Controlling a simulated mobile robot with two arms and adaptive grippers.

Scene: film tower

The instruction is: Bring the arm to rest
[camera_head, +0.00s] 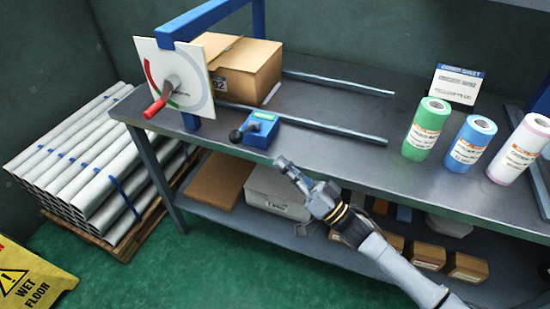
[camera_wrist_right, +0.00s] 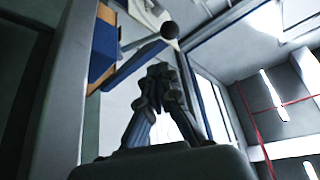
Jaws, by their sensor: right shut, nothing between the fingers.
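My right arm (camera_head: 395,262) comes in from the lower right in the head view. Its gripper (camera_head: 282,162) is shut and empty, pointing up and left at the front edge of the metal bench. In the right wrist view the gripper's fingers (camera_wrist_right: 160,72) are together, with nothing between them. A blue lever box (camera_head: 262,131) with a black ball knob (camera_head: 236,136) sits on the bench just beyond the gripper, apart from it. The knob also shows in the right wrist view (camera_wrist_right: 169,30). My left gripper is not in view.
The bench (camera_head: 330,150) carries a cardboard box (camera_head: 245,68), a dial panel with a red-handled lever (camera_head: 158,103), two rails and green, blue and white rolls (camera_head: 426,128). Stacked tubes (camera_head: 80,165) and a wet-floor sign (camera_head: 30,278) stand left.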

